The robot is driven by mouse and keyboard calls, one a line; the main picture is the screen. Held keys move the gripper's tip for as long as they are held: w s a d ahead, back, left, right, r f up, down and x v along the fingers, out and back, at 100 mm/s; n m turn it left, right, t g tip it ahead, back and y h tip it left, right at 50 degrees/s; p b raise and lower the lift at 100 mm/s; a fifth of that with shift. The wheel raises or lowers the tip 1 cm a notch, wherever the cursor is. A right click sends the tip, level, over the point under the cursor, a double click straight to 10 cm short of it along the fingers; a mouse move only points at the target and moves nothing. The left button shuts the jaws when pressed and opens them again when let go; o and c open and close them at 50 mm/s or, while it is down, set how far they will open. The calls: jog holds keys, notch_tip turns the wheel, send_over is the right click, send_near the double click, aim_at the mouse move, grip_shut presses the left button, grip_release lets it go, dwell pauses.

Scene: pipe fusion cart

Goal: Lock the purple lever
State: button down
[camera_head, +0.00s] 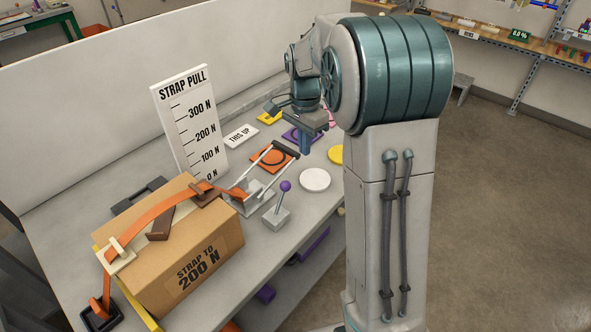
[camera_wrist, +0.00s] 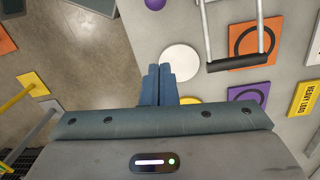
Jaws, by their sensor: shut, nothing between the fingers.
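The purple lever (camera_head: 285,187) is a thin stick with a purple ball on top. It rises from a small grey block (camera_head: 275,218) on the bench, leaning slightly right in the head view. In the wrist view its purple ball (camera_wrist: 155,4) is cut by the top edge. My gripper (camera_head: 305,150) points down over the far part of the bench, beyond the lever and apart from it. In the wrist view the fingers (camera_wrist: 159,70) are shut and empty, just below a white disc. Whether the lever is locked cannot be told.
A strapped cardboard box (camera_head: 170,245) stands left of the lever. A metal ratchet frame with a bar handle (camera_head: 258,155) is close behind it. A white disc (camera_head: 315,180), a yellow disc (camera_head: 336,154) and a "STRAP PULL" board (camera_head: 187,120) are nearby.

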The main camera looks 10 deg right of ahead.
aim_at(281, 199)
jog(key=s+a+f+p, duration=0.2)
jog(key=a+f, duration=0.1)
jog(key=f, duration=0.5)
jog(key=shift+a+f+p, duration=0.15)
jog(key=shift+p, duration=0.25)
jog(key=shift+s, duration=0.15)
jog(key=shift+a, duration=0.15)
